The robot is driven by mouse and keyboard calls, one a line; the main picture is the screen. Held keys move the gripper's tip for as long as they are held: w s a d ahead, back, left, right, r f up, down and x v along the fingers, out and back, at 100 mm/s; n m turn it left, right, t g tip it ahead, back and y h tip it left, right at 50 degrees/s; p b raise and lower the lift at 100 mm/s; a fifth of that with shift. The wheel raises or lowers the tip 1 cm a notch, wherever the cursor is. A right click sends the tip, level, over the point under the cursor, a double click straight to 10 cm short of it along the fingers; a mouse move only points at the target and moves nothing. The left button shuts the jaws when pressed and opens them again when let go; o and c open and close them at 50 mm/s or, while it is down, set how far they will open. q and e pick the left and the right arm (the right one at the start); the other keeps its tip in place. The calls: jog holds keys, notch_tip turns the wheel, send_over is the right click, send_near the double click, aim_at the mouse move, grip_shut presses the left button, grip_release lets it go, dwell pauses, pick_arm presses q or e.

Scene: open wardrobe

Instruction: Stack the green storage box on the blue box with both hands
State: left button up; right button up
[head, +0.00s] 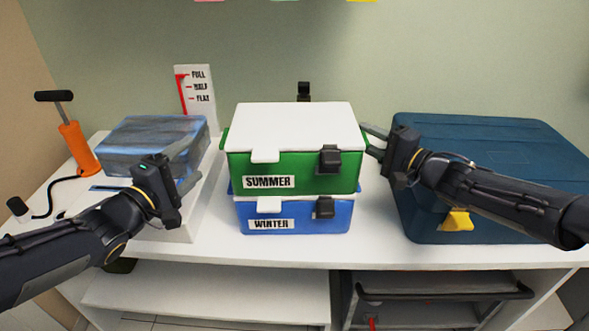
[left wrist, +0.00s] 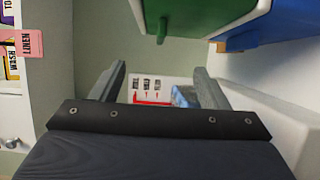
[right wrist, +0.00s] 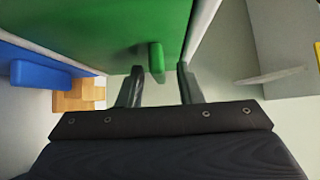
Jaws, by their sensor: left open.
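The green storage box (head: 311,180), labelled SUMMER with a white lid, sits on top of the blue box (head: 310,218), labelled WINTER, in the middle of the counter. A thin strip of the blue box's light lid shows at the left below the green box. My left gripper (head: 193,165) is open and empty, left of the green box and apart from it. The green box's left handle (left wrist: 162,25) shows in the left wrist view, beyond the fingers. My right gripper (head: 372,139) is beside the green box's right side. Its fingers are spread either side of the right handle (right wrist: 156,62).
A large dark blue case (head: 500,150) with a yellow latch stands at the right. At the left are a grey-blue wrapped bundle (head: 150,145) on a white container, an orange hand pump (head: 76,148) and a FULL/HALF/FLAT gauge card (head: 196,92). The counter front (head: 300,252) is clear.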

jog(key=o, duration=0.8)
notch_tip(320, 180, up, 10)
jog(key=shift+d, duration=0.1)
dwell(0.3)
